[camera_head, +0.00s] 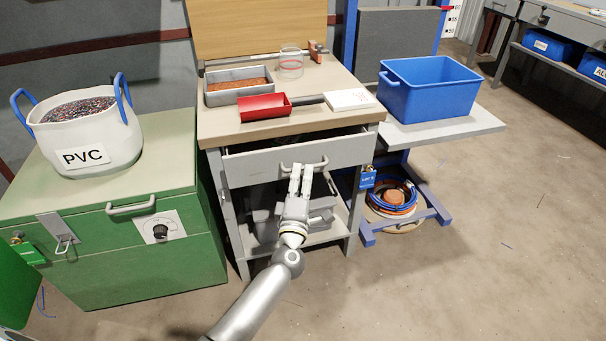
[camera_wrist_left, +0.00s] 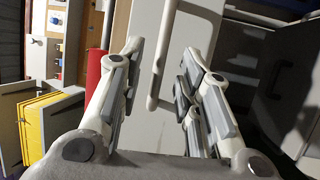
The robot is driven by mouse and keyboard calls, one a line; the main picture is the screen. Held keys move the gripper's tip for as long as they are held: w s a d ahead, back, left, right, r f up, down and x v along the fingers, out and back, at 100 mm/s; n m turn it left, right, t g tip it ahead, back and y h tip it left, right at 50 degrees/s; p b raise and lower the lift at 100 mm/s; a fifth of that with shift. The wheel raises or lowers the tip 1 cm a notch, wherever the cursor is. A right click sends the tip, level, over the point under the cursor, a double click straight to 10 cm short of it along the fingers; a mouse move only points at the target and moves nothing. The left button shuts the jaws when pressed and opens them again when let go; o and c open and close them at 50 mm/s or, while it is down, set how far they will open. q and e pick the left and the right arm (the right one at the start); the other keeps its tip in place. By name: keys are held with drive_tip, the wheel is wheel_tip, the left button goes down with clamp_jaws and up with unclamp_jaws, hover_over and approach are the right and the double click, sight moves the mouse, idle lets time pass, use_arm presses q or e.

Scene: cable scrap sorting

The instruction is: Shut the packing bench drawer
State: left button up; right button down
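The packing bench (camera_head: 213,138) has a grey drawer (camera_head: 250,168) under its wooden top. The drawer stands partly open, with a dark gap showing above its front. Its pale bar handle (camera_head: 323,162) is at the middle of the front. My left gripper (camera_head: 301,172) is in front of the drawer at the handle. In the left wrist view the fingers (camera_wrist_left: 163,65) are apart, and the handle (camera_wrist_left: 155,85) shows in the space between them. I cannot tell whether they touch it. The drawer front (camera_wrist_left: 138,25) lies behind it. My right gripper is not in view.
On the bench top are a grey tray (camera_head: 211,98), a red scoop (camera_head: 264,107), a clear jar (camera_head: 291,63) and a white pad (camera_head: 349,99). A green chest (camera_head: 120,250) stands left, a blue bin (camera_head: 430,95) right. The floor in front is mostly clear.

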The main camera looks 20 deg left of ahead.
use_arm(q)
drive_tip(key=shift+x, duration=1.15)
clamp_jaws()
